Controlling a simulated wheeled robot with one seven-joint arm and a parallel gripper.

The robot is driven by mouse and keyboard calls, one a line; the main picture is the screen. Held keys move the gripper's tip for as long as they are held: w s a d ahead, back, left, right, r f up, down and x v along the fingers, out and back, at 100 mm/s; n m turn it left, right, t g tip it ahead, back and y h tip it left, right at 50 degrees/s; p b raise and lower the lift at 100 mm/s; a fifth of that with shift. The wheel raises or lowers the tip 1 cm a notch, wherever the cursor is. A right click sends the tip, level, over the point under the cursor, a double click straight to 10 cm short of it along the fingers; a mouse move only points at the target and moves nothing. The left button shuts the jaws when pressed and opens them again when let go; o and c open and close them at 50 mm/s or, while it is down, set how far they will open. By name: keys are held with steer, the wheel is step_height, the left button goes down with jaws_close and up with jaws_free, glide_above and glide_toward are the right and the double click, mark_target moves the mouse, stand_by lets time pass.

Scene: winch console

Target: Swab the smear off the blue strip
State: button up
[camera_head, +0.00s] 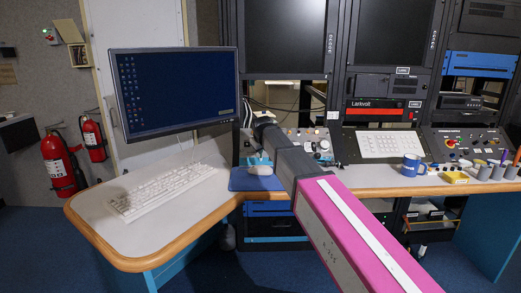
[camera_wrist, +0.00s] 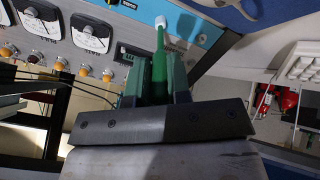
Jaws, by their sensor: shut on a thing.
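My gripper (camera_wrist: 157,75) is shut on the green handle of a swab (camera_wrist: 159,55) in the wrist view. The swab's white tip (camera_wrist: 162,21) points away from the fingers and overlaps the light blue strip (camera_wrist: 206,37) in this view. I cannot tell whether the tip touches the strip. A dark patch shows on the strip near the tip; I cannot tell whether it is the smear or a shadow. In the head view my arm reaches toward the console panel (camera_head: 302,141), and the fingers and swab are not clear there.
White gauges (camera_wrist: 90,33) and orange knobs line the panel beside the swab. A monitor (camera_head: 177,90) and a white keyboard (camera_head: 162,190) are on the desk left of my arm. A blue mug (camera_head: 411,165) and a keypad (camera_head: 390,144) are to its right.

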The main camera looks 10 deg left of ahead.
steer(key=shift+d, duration=0.3)
steer(key=shift+w+d, duration=0.15)
steer(key=shift+d, duration=0.35)
stand_by(0.4)
steer(key=shift+w+d, duration=0.1)
steer(key=shift+d, duration=0.3)
steer(key=shift+w+d, duration=0.1)
steer(key=shift+d, duration=0.25)
steer(key=shift+a, duration=0.2)
